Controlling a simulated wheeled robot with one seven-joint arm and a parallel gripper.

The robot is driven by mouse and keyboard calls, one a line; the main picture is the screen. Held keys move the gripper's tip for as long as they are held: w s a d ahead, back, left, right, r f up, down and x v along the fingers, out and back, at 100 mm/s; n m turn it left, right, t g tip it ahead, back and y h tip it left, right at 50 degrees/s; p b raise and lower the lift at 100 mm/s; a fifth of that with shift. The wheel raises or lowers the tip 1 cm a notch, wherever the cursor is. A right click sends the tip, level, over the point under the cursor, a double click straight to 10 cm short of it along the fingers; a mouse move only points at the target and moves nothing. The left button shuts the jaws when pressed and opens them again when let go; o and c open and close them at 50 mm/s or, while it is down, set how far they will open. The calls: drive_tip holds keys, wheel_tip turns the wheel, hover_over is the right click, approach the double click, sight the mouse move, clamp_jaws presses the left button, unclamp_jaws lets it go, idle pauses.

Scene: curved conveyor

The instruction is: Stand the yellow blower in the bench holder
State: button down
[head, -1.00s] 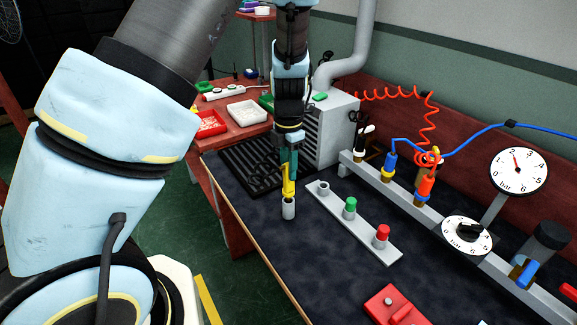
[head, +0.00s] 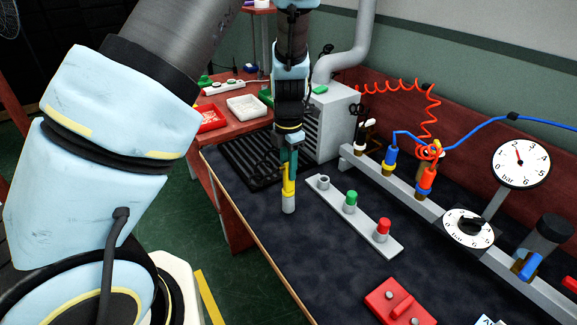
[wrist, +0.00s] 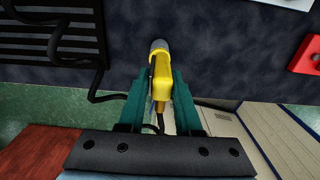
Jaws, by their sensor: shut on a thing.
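The yellow blower (head: 289,185) is between the teal fingers of my gripper (head: 289,163), over the dark bench mat. It points down and looks roughly upright in the head view. In the wrist view, my gripper (wrist: 160,108) is shut on the yellow blower (wrist: 161,88). A grey cylinder (head: 288,205) shows right at its lower end, also in the wrist view (wrist: 158,45). I cannot tell whether this is the blower's own end or a cup of the holder. The blower's upper part is partly hidden by the fingers.
A grey strip (head: 340,213) with an open grey ring (head: 323,182), a green knob (head: 350,200) and a red knob (head: 382,229) lies right of my gripper. A rail (head: 400,192) with air fittings runs behind. A black slatted grille (head: 250,160) lies left.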

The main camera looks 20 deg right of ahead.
drive_tip(key=shift+f, duration=0.15)
drive_tip(key=c, duration=0.5)
unclamp_jaws()
wheel_tip(320, 180, up, 11)
drive_tip(key=shift+f+b, duration=0.1)
drive_tip(key=shift+b, duration=0.55)
